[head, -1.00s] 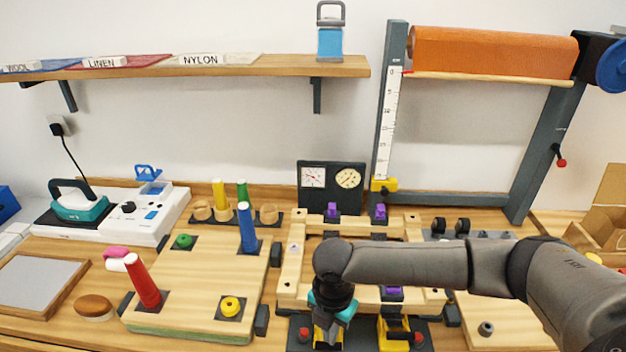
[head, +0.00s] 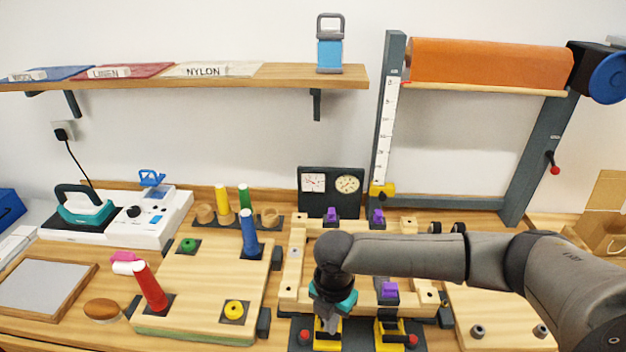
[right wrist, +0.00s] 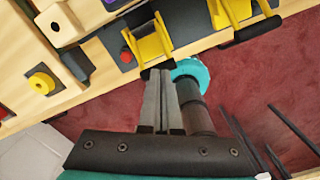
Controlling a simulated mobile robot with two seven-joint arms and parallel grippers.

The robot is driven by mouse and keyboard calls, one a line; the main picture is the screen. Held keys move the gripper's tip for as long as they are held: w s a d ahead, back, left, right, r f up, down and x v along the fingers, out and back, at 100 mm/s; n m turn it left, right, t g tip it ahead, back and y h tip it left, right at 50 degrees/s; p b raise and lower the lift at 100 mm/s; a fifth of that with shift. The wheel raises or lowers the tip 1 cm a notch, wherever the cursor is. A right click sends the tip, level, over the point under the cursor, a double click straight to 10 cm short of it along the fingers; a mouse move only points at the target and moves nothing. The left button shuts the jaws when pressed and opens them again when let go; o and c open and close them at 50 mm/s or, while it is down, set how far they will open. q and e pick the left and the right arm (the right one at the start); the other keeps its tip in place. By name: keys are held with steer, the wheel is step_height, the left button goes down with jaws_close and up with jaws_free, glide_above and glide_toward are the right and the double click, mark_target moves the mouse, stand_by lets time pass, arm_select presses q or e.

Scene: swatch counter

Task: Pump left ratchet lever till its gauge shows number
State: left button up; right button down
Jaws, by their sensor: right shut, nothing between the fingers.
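The left ratchet lever (head: 328,344) is yellow, on a dark base at the front of the bench; it also shows in the right wrist view (right wrist: 148,45). A matching right lever (head: 394,331) stands beside it. My right gripper (head: 327,324) is shut and empty, partly covering the left lever. In the right wrist view its fingertips (right wrist: 158,74) are close to that lever's near side; whether they touch it I cannot tell. The left gauge (head: 313,182) has a white face and red marking, too small to read. The right gauge (head: 347,183) is cream. My left gripper is out of view.
Red buttons (head: 304,337) flank the levers. A wooden frame with purple clamps (head: 389,290) lies behind them. A wooden board with coloured pegs (head: 185,290) is to the left. Dark red floor (right wrist: 110,115) shows beyond the bench's front edge.

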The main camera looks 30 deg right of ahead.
steer(key=shift+r+p, duration=2.25)
steer(key=shift+p, duration=0.15)
steer(key=shift+f, duration=0.1)
